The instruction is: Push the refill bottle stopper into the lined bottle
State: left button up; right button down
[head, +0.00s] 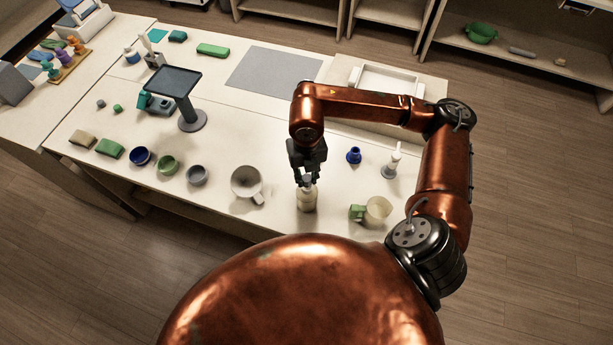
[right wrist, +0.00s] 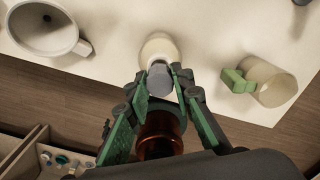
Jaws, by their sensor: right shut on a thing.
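The lined bottle (head: 306,198), a pale cream bottle, stands upright near the table's front edge. It also shows in the right wrist view (right wrist: 158,47). My right gripper (head: 306,181) points down right over the bottle's mouth. Its fingers (right wrist: 160,82) are shut on the grey refill bottle stopper (right wrist: 159,76). The stopper is at or just above the bottle's neck, and the fingers partly hide it. I cannot tell how far it sits in the neck. My left gripper is not in view.
A translucent jug with a green handle (head: 377,210) stands to the right. A blue funnel-like piece (head: 354,155) and a grey-white dispenser (head: 391,164) are behind it. Small bowls (head: 168,164) line the left.

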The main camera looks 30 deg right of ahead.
jog(key=shift+f+b, duration=1)
jog(key=shift+f, duration=0.15)
jog(key=shift+r, duration=0.1)
jog(key=c, duration=1.6)
grip_release()
jog(key=o, duration=0.3)
jog(key=shift+o, duration=0.2)
jog(key=shift+r+p, duration=0.3)
jog(key=shift+r, duration=0.1)
jog(key=shift+r+p, duration=0.9)
jog(key=shift+r, duration=0.9)
